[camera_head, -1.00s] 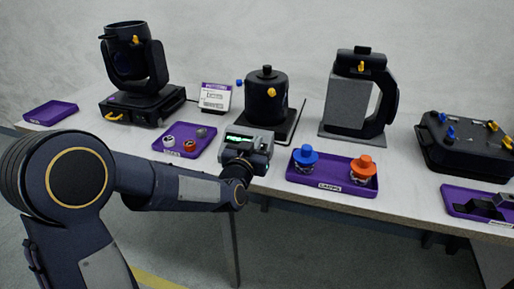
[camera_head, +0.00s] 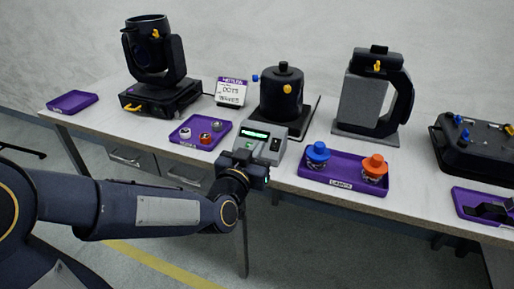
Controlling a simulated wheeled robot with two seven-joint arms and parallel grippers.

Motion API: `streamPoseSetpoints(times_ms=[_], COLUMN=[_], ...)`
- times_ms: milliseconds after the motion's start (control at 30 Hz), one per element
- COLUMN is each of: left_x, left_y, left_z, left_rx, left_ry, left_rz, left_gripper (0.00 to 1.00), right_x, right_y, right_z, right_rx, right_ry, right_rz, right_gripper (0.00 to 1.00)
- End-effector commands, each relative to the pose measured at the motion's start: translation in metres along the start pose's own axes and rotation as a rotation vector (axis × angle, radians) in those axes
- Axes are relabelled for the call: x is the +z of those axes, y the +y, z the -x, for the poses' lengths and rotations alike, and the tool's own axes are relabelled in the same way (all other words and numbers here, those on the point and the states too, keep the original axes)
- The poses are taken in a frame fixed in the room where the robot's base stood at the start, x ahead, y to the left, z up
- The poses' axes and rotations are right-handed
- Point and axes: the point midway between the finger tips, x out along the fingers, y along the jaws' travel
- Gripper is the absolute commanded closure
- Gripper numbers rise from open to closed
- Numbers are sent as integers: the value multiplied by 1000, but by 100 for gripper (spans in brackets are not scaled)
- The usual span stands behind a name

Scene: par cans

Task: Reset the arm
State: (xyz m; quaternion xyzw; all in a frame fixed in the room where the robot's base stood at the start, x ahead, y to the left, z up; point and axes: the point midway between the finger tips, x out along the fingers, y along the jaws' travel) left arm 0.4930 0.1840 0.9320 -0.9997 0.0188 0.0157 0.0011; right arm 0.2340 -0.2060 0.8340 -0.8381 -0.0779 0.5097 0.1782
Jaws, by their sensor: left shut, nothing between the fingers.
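My left arm comes in from the left, and its gripper (camera_head: 247,160) is at the table's front edge, just in front of the grey device with a green display (camera_head: 255,135). The gripper is shut and empty. I cannot tell whether it touches the device or the table edge. My right gripper is not in view.
The white table (camera_head: 110,115) holds a moving-head light (camera_head: 155,60), a black can (camera_head: 281,92), a grey block with a black bracket (camera_head: 365,105) and a black case (camera_head: 475,145). Purple trays stand along the front, one with blue (camera_head: 317,153) and orange (camera_head: 375,167) capped lamps. Floor in front is free.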

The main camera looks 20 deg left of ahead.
Motion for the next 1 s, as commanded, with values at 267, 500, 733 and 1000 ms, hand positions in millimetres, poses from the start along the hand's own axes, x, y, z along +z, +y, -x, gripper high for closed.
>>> streamPoseSetpoints(times_ms=[267,500,733,1000], left_x=[1,24,63,95], left_y=[-2,-9,-10,-12], left_z=[3,56,145,226], left_rx=[11,134,199,164], left_ry=[-22,-290,-644,-931], left_rz=[18,175,302,373], left_gripper=[100,100,100,100], right_x=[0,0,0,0], right_y=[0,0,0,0], right_z=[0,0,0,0], right_rx=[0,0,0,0], right_ry=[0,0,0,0], right_rz=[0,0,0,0], right_gripper=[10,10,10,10])
